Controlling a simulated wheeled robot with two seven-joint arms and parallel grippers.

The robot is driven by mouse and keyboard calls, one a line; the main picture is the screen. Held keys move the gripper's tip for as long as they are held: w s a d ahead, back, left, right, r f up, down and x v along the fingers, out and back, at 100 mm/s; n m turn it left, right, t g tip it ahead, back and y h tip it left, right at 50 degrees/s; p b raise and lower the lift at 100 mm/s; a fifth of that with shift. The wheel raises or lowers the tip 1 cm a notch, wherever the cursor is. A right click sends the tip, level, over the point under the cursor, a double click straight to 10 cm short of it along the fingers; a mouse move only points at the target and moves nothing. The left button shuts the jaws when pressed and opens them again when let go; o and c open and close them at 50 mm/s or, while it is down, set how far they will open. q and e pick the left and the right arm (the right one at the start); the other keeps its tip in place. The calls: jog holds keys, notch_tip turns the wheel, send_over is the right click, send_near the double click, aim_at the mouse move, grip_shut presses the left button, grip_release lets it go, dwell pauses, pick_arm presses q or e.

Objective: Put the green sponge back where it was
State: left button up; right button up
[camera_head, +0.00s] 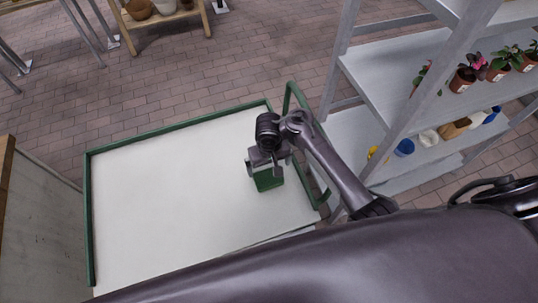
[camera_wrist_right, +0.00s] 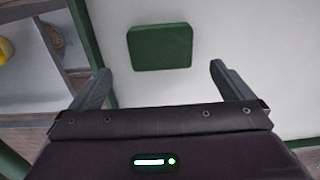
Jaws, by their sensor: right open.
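The green sponge (camera_head: 268,183) lies on the white top of a green-edged cart (camera_head: 160,200), near its right side. In the right wrist view the sponge (camera_wrist_right: 160,47) is a dark green rounded block lying flat, ahead of the fingertips and between their lines. My right gripper (camera_head: 265,168) is over the sponge in the head view and hides part of it. In the right wrist view my right gripper (camera_wrist_right: 158,75) is open, with nothing between its fingers. My left gripper is not in view.
A green handle rail (camera_head: 292,95) rises at the cart's right end, close to my right arm. A grey shelf (camera_head: 400,75) with potted plants (camera_head: 463,79) and several small coloured items stands at the right. The cart top left of the sponge is clear.

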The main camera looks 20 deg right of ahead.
notch_tip(320, 180, up, 5)
jog(key=shift+f+p, duration=0.2)
jog(key=shift+p, duration=0.35)
